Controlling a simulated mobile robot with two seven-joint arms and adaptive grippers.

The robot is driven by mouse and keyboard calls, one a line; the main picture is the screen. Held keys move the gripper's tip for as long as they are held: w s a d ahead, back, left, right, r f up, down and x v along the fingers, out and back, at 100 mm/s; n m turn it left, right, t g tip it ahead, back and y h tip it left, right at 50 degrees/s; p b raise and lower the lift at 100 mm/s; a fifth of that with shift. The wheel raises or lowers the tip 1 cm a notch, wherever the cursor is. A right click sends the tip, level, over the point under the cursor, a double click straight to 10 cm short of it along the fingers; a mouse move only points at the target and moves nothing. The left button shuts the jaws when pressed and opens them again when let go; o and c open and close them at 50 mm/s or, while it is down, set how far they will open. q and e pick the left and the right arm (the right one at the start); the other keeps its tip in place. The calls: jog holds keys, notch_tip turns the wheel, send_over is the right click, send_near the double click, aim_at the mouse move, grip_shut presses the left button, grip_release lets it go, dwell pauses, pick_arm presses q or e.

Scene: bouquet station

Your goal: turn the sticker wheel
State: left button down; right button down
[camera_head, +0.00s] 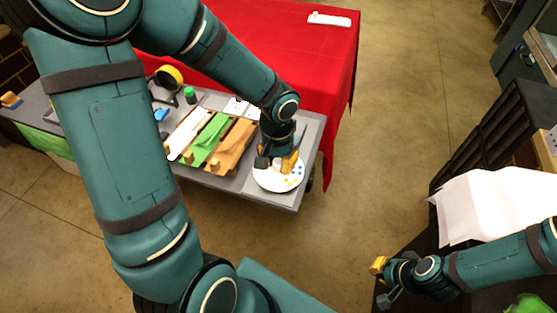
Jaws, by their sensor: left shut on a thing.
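The sticker wheel (268,181) is a white disc with small coloured dots, mostly blue and yellow. It lies at the right front end of the grey work table. My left gripper (280,161) points down over the wheel and covers its back part. It is shut on a part of the wheel, but its fingers hide the exact grip. My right gripper (382,281) is at the lower right, far from the wheel.
Left of the wheel, wooden trays hold brown paper (233,145), green paper (207,138) and white paper (187,132). A red-covered table (300,65) stands behind. White sheets (490,205) lie on a dark stand at right. The floor between is clear.

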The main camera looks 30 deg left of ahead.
aim_at(277, 161)
pick_arm(q)
jog(key=shift+m+p, duration=0.45)
jog(key=shift+m, duration=1.05)
jog(key=c, duration=0.7)
grip_release()
notch_tip(277, 161, up, 12)
jog(key=shift+a+f, duration=0.1)
jog(key=shift+a, duration=0.05)
